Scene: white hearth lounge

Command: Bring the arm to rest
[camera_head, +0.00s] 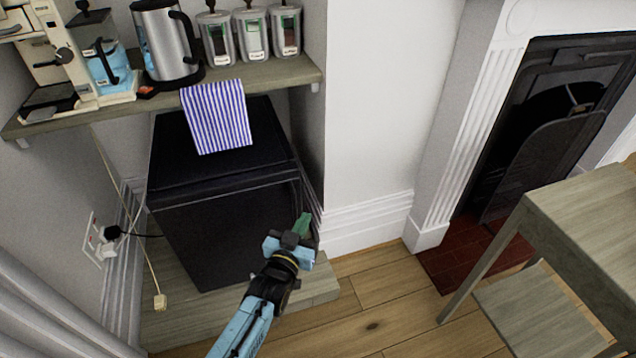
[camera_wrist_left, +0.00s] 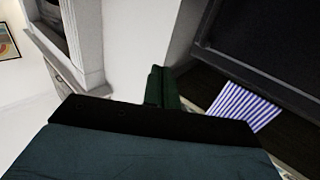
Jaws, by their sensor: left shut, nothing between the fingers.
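My left arm comes in from the bottom of the head view. Its gripper (camera_head: 304,224) is shut and empty, in front of the right front edge of a black mini fridge (camera_head: 225,230). I cannot tell whether the gripper touches the fridge. In the left wrist view the green fingers (camera_wrist_left: 162,88) are together, with nothing between them. My right gripper is not in view.
A wooden shelf (camera_head: 290,74) above the fridge holds a coffee machine (camera_head: 62,55), a kettle (camera_head: 165,42) and several canisters (camera_head: 252,35). A striped cloth (camera_head: 217,116) hangs from it. A fireplace (camera_head: 545,120) and wooden table (camera_head: 590,225) stand right. Floor (camera_head: 375,322) between is clear.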

